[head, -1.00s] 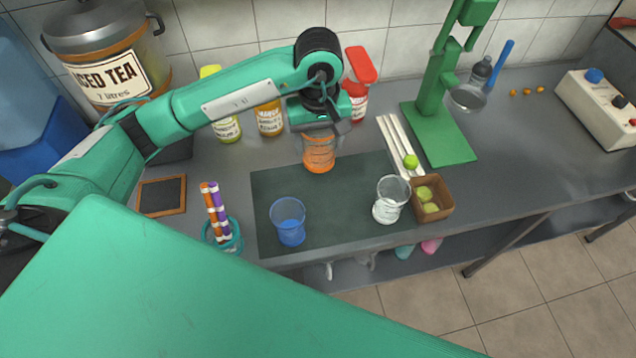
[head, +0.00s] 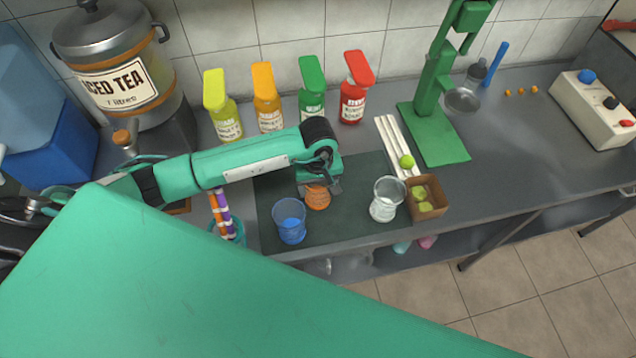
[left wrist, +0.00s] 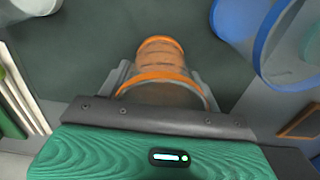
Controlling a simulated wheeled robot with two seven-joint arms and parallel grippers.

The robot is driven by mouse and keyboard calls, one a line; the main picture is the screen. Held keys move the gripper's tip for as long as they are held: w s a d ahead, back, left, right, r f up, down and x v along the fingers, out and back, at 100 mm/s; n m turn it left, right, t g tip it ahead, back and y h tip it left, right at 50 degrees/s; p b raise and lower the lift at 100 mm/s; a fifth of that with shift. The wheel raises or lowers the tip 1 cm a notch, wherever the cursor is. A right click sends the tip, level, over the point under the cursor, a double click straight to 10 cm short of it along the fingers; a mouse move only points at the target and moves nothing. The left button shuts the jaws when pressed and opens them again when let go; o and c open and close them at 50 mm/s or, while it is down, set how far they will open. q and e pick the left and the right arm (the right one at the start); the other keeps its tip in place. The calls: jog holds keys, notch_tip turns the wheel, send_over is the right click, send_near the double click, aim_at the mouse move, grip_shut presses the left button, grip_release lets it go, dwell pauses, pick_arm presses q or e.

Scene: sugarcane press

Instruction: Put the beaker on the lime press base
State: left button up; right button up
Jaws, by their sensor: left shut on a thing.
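My left gripper (head: 320,186) is shut on an orange-rimmed beaker (head: 317,198), over the dark mat between two other beakers. In the left wrist view the gripper's fingers (left wrist: 162,88) flank this beaker (left wrist: 160,62). I cannot tell whether it touches the mat. A blue beaker (head: 290,222) stands on the mat to its left, and a clear beaker (head: 385,203) to its right. The green lime press base (head: 440,140) is a flat plate at the back right, under the press column, with nothing resting on its front part. My right gripper is not in view.
White rails (head: 393,140) with a lime lie between the mat (head: 350,175) and the press base. A brown box (head: 432,205) of limes is beside the clear beaker. Several bottles (head: 312,92) line the wall. A control box (head: 595,105) stands at far right.

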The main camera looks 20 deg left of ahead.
pick_arm(q)
jog(key=shift+f+b, duration=0.2)
jog(key=shift+b, duration=0.1)
jog(key=o, duration=1)
jog(key=shift+r, duration=0.15)
